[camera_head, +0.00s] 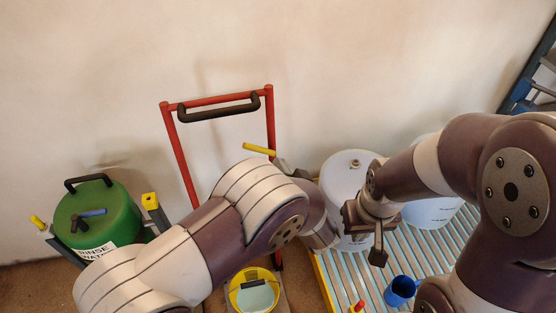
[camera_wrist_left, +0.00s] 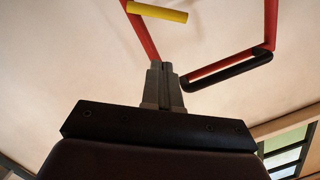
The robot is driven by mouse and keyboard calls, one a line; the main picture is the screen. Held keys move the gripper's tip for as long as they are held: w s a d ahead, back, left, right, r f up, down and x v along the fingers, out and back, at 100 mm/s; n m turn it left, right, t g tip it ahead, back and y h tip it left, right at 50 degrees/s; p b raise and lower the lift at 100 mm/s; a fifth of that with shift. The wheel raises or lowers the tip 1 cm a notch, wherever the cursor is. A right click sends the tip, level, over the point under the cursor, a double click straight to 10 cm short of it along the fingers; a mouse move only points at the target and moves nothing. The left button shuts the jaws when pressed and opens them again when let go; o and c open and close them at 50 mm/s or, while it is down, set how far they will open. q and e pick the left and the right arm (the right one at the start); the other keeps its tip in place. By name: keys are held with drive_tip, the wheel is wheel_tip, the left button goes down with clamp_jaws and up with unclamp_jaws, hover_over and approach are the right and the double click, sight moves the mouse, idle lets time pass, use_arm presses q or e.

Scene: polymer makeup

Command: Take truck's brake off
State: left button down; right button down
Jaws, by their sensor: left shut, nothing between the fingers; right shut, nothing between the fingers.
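The red-framed truck (camera_head: 181,155) stands against the wall, with a black grip on its top bar. A yellow lever (camera_head: 260,149) sticks out by its right post; it also shows in the left wrist view (camera_wrist_left: 157,12), beside a red post. My left gripper (camera_head: 281,163) is mostly hidden behind my left forearm, its tips near the lever's right end. In the left wrist view its fingers (camera_wrist_left: 166,68) are shut and empty, with a gap to the lever. My right gripper (camera_head: 378,258) is shut and empty, pointing down in front of a white drum.
A green rinse-water can (camera_head: 112,215) stands at the left. A yellow bucket (camera_head: 243,296) is low in the middle. White drums (camera_head: 342,178) stand on a slatted platform (camera_head: 350,290) with a blue cup (camera_head: 401,290). Blue shelving (camera_head: 528,85) is at the right.

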sight(256, 149)
use_arm(q)
drive_tip(key=x, duration=0.3)
drive_tip(key=f+x, duration=0.1)
drive_tip(key=x, duration=0.2)
drive_tip(key=a+x, duration=0.1)
drive_tip(key=x, duration=0.2)
drive_tip(key=shift+s+f, duration=0.2)
drive_tip(key=shift+f, duration=0.05)
drive_tip(key=shift+w+a+f, duration=0.25)
drive_tip(key=shift+a+f, duration=0.05)
drive_tip(key=shift+f, duration=0.05)
drive_tip(key=shift+a+f, duration=0.45)
